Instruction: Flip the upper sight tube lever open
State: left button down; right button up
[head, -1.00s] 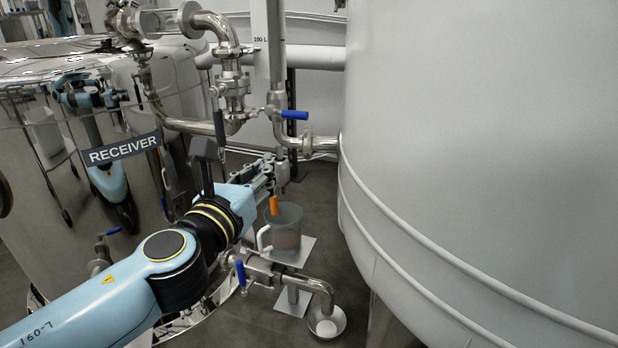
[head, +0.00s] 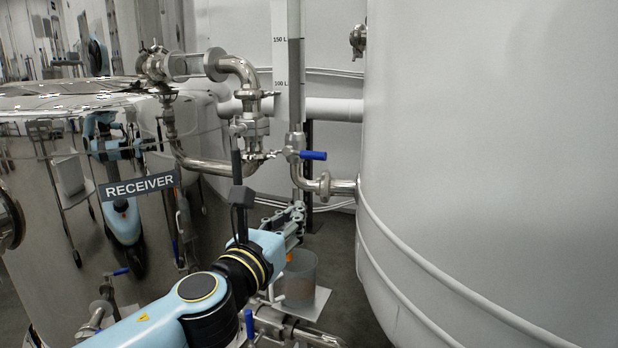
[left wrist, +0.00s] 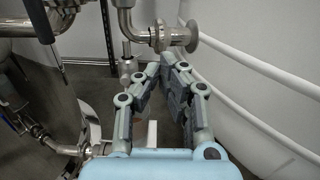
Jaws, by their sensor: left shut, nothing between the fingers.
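The upper sight tube lever (head: 312,155) is a blue handle. It points right, roughly level, from the valve (head: 293,147) at the foot of the upright sight tube (head: 296,85). My left gripper (head: 299,208) is shut and empty. It is below the lever and apart from it, near the lower pipe of the tube. In the left wrist view the gripper (left wrist: 175,62) has its fingertips close together, below a pipe elbow with a flange (left wrist: 160,36). I cannot make out the blue lever in that view. My right gripper is not in view.
The big pale tank (head: 490,150) fills the right side. The shiny receiver tank (head: 60,230) stands at left, with steel pipework (head: 250,90) beside the sight tube. Another blue lever (head: 248,322) sits low.

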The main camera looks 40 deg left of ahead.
aim_at(303, 154)
pick_arm(q)
jog(key=w+a+r+p, duration=0.1)
jog(key=w+a+r, duration=0.1)
jog(key=w+r, duration=0.2)
jog(key=x, duration=0.3)
jog(key=shift+w+d, duration=0.35)
jog(key=shift+d, duration=0.05)
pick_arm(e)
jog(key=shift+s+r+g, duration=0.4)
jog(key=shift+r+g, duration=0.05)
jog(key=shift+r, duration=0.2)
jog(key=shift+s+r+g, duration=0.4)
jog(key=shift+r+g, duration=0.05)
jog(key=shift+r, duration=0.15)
pick_arm(q)
jog(key=shift+r+p, duration=0.1)
jog(key=shift+p, duration=0.2)
